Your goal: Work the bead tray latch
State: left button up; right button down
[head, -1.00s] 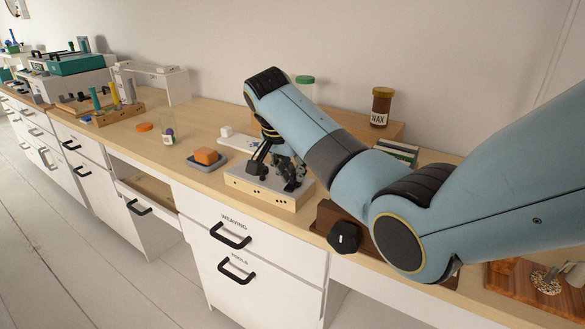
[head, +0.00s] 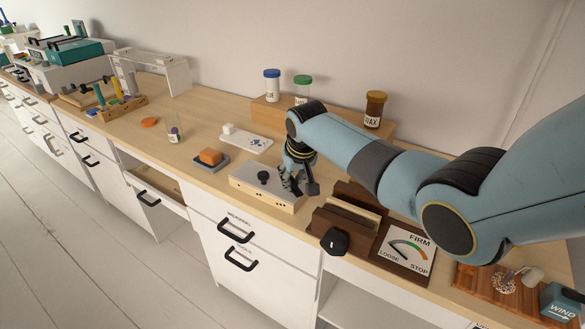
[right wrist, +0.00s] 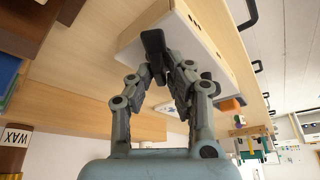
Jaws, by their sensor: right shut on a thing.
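A low wooden box with a pale grey top (head: 245,180) stands at the desk's front edge in the head view, with a black knob (head: 264,177) on its top. My right gripper (head: 292,182) is at the box's right end, pointing down. In the right wrist view the gripper (right wrist: 157,62) is shut on a dark handle (right wrist: 154,42) against the box's pale face (right wrist: 205,55). The fingers partly hide how the handle joins the box. A white tray with blue beads (head: 258,142) lies behind the box. My left gripper is not in view.
A brown wooden holder (head: 335,222) with a black knob and a LOOSE–FIRM–STOP dial (head: 407,245) stand close at the right. Jars, including WAX (head: 375,110), stand behind on a wooden riser.

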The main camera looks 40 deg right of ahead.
jog(key=shift+d+r+n+y+p, duration=0.2)
jog(key=shift+n+y+p, duration=0.15)
jog(key=shift+n, duration=0.55)
jog(key=shift+d+f+n+y, duration=0.1)
jog(key=shift+n+y, duration=0.15)
jog(key=shift+n, duration=0.65)
jog(key=shift+n+y, duration=0.5)
jog(key=shift+n, duration=0.6)
jog(key=shift+w+n+y+b, duration=0.1)
jog(key=shift+n+y+b, duration=0.25)
jog(key=shift+n, duration=0.55)
jog(key=shift+d, duration=0.1)
jog(key=c, duration=1.4)
grip_release()
jog(key=shift+o, duration=0.2)
jog(key=v, duration=1.2)
